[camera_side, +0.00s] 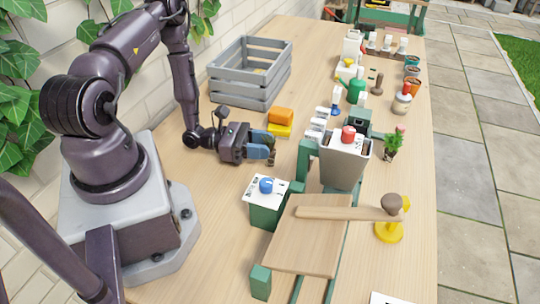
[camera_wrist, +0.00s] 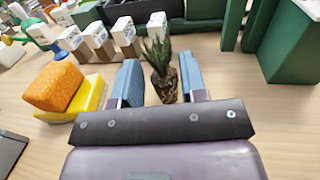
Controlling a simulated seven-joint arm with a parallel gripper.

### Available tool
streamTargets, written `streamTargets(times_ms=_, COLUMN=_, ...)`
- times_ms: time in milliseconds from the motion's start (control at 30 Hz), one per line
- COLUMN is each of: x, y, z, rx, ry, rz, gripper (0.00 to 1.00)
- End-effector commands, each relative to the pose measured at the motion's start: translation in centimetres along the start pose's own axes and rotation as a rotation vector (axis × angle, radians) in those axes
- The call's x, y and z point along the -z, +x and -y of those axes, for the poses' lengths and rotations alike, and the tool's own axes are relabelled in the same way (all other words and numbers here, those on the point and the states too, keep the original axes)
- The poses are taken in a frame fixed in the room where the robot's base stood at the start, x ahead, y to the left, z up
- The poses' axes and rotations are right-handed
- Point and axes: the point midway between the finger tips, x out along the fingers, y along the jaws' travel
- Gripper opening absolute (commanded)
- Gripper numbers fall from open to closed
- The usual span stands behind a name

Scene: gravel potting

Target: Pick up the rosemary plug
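The rosemary plug (camera_wrist: 165,84) has spiky green leaves above a dark root ball. In the wrist view it stands upright between the two blue fingers of my gripper (camera_wrist: 161,82). Gaps show on both sides of the root ball, so the fingers look open around it and not closed on it. In the side view my gripper (camera_side: 264,146) lies low and level over the table, pointing right. The plug is mostly hidden by the fingers there.
An orange block on a yellow one (camera_side: 281,119) lies just behind my gripper. A grey crate (camera_side: 250,100) stands farther back. A white-topped green box (camera_side: 265,204) is in front. A green frame (camera_side: 307,158) and white-tagged blocks (camera_wrist: 98,38) stand beyond the fingers.

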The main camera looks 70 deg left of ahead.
Motion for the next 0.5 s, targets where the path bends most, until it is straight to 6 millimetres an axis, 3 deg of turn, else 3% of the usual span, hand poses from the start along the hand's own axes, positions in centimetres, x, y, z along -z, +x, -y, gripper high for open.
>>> streamTargets(times_ms=200, x=-0.4, y=3.2, z=0.2, rx=0.003, ry=0.001, rz=0.0, gripper=0.39)
streamTargets(times_ms=500, x=-0.4, y=3.8, z=0.1, rx=0.0, ry=0.001, rz=0.0, gripper=0.39)
